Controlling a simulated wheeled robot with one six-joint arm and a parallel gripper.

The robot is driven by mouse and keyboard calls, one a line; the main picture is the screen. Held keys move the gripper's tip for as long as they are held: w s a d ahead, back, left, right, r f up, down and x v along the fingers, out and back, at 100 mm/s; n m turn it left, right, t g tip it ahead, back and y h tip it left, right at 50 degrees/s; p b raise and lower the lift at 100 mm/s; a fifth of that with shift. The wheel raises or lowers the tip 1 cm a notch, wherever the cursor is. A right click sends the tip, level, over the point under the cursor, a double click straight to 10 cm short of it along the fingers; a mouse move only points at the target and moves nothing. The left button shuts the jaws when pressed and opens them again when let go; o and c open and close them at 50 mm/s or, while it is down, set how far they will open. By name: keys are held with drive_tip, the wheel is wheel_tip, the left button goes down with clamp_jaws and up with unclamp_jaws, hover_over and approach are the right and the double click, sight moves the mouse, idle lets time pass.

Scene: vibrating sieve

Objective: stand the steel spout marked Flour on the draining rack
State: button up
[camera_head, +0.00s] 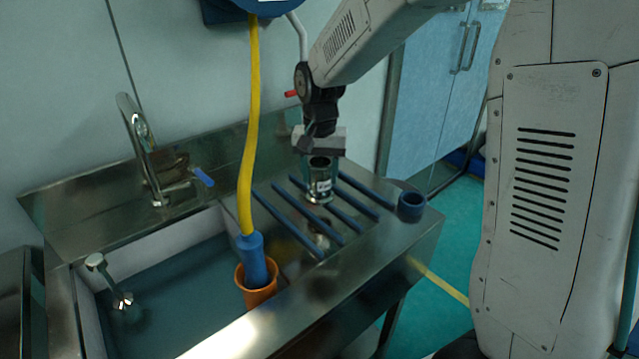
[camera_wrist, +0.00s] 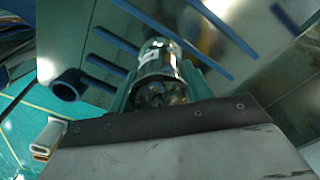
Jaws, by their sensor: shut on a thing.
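The steel spout (camera_head: 319,182) is a short shiny cylinder with a white label whose lettering is too small to read. It is upright at the draining rack (camera_head: 345,217), a set of blue bars on the steel drainboard. My gripper (camera_head: 319,160) is shut on the spout from above. The wrist view shows the spout (camera_wrist: 160,62) between the two greenish fingers of my gripper (camera_wrist: 158,90), with rack bars (camera_wrist: 222,38) on both sides. I cannot tell whether its lower end touches the rack.
A blue ring (camera_head: 411,206) sits at the rack's right end. Left of the rack, a yellow hose (camera_head: 248,130) hangs into an orange cup (camera_head: 257,290) by the sink basin (camera_head: 165,290). A faucet (camera_head: 140,140) stands behind the basin.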

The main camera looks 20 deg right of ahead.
sight(320, 184)
drive_tip(key=shift+f, duration=1.55)
drive_tip(key=shift+f, duration=0.15)
drive_tip(key=o, duration=1.2)
drive_tip(key=shift+c, duration=0.2)
wheel_tip(320, 184, up, 12)
drive_tip(key=shift+s+r, duration=0.1)
drive_tip(key=shift+r, duration=0.1)
drive_tip(key=s+d+n, duration=0.1)
drive_tip(key=s+n, duration=0.1)
drive_tip(key=s, duration=1.3)
drive_tip(key=s+d+n+t, duration=0.1)
drive_tip(key=s+d+n, duration=0.1)
drive_tip(key=s, duration=1.3)
drive_tip(key=shift+r+n, duration=0.4)
drive_tip(key=shift+n, duration=0.3)
